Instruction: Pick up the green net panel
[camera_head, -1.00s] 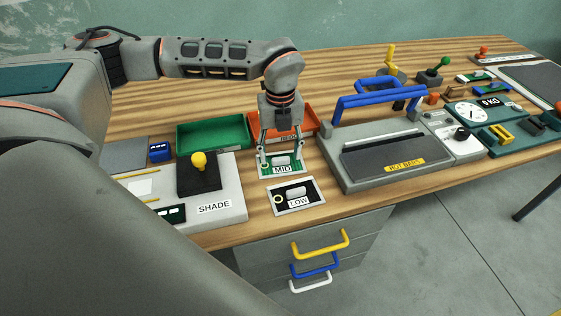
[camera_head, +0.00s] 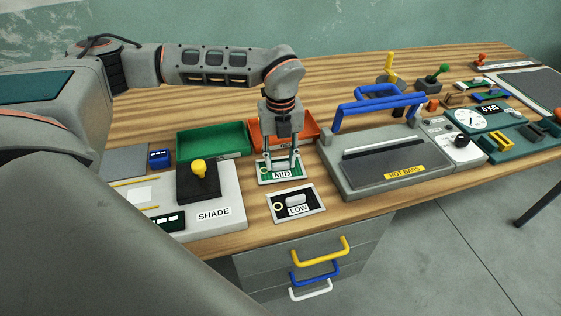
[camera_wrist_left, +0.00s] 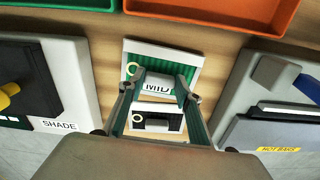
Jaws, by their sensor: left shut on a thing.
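The green net panel (camera_head: 265,179) has a pale frame, a MID label, a small ring and a light-coloured grip bar. It lies on the wooden table in front of the green and orange trays. My left gripper (camera_head: 281,167) points down over it and is shut on its grip bar. In the left wrist view the panel (camera_wrist_left: 181,64) shows between and beyond the fingers (camera_wrist_left: 158,88), which stand on both sides of the bar. I cannot see clear space under the panel. My right gripper is not in view.
A black LOW panel (camera_head: 309,190) lies just in front, near the table edge. The SHADE station (camera_head: 228,193) stands left, the HOT BARS machine (camera_head: 350,180) right. Green (camera_head: 213,142) and orange (camera_head: 308,129) trays stand behind. Drawers with coloured handles are below.

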